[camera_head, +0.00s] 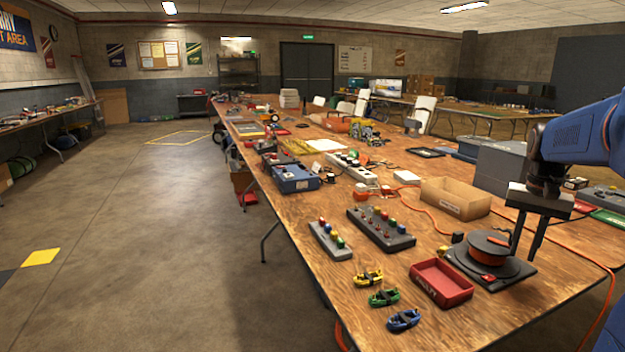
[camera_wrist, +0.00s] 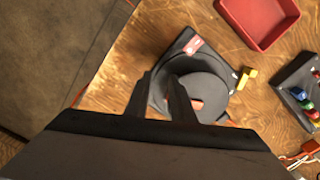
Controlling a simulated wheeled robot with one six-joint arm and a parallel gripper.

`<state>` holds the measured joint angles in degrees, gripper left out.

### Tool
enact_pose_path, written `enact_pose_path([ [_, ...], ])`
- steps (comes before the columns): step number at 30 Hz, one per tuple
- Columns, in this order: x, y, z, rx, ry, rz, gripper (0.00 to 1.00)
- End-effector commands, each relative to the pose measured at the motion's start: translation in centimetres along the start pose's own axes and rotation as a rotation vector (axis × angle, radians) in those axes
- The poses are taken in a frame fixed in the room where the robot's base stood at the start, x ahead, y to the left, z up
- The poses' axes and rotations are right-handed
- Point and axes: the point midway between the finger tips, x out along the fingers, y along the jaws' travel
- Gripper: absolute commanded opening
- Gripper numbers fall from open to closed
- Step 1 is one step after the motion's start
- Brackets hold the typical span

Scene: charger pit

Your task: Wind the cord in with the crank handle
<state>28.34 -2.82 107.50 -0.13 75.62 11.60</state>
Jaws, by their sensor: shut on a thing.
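The cord reel (camera_head: 488,246) is a dark round drum on a flat black base (camera_head: 517,276), with orange cord wound under its top disc. It stands near the table's right front part. In the wrist view the reel's grey disc (camera_wrist: 207,92) lies just right of the fingers. My gripper (camera_head: 524,254) reaches down at the reel's right side, and its fingers also show in the wrist view (camera_wrist: 160,80). It is shut on what appears to be the crank handle, which the fingers mostly hide. A red label (camera_wrist: 193,45) marks one base corner.
A cardboard box (camera_head: 455,199) and a button panel (camera_head: 381,229) stand farther back. Orange cord (camera_head: 590,262) runs across the table at the right.

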Motion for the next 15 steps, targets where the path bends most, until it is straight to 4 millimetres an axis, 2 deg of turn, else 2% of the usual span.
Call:
enact_pose_path([
  [4,0.3,-0.1,0.9,0.001,-0.007,0.003,0.0],
  [15,0.0,-1.2,2.8,0.0,0.002,-0.001,0.0],
])
